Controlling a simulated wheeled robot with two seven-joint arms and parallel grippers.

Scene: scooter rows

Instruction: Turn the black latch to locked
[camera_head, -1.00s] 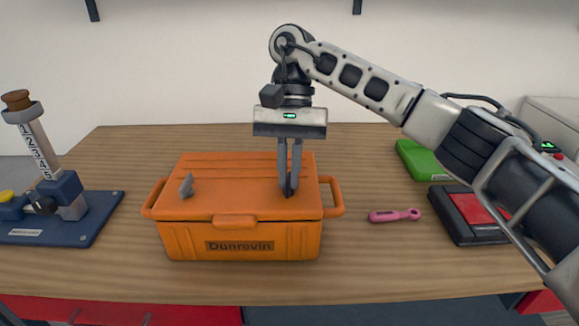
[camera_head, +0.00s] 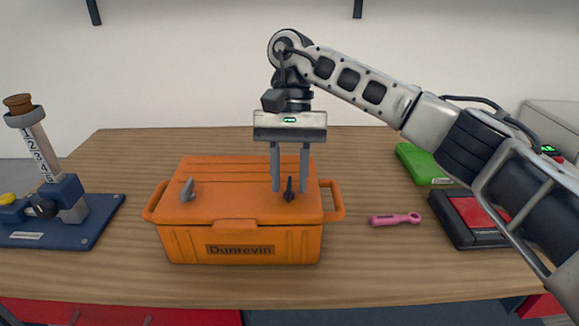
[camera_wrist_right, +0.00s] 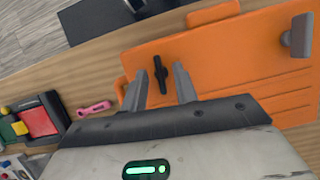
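The black latch (camera_head: 289,190) stands on the right part of the lid of an orange box (camera_head: 190,240) labelled Dunrevin. It also shows in the right wrist view (camera_wrist_right: 160,74), standing free of both fingers. My right gripper (camera_head: 290,188) is open and pointing down over the lid, its fingers apart with the black latch between and slightly in front of them; it also shows in the right wrist view (camera_wrist_right: 158,85). A grey latch (camera_head: 187,190) stands on the left part of the lid. My left gripper is not in view.
A pink tool (camera_head: 396,219) lies right of the box. A red and black case (camera_head: 470,215) and a green box (camera_head: 422,163) are further right. A blue stand with a numbered post (camera_head: 70,225) is at left. Bare wooden table lies in front of the box.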

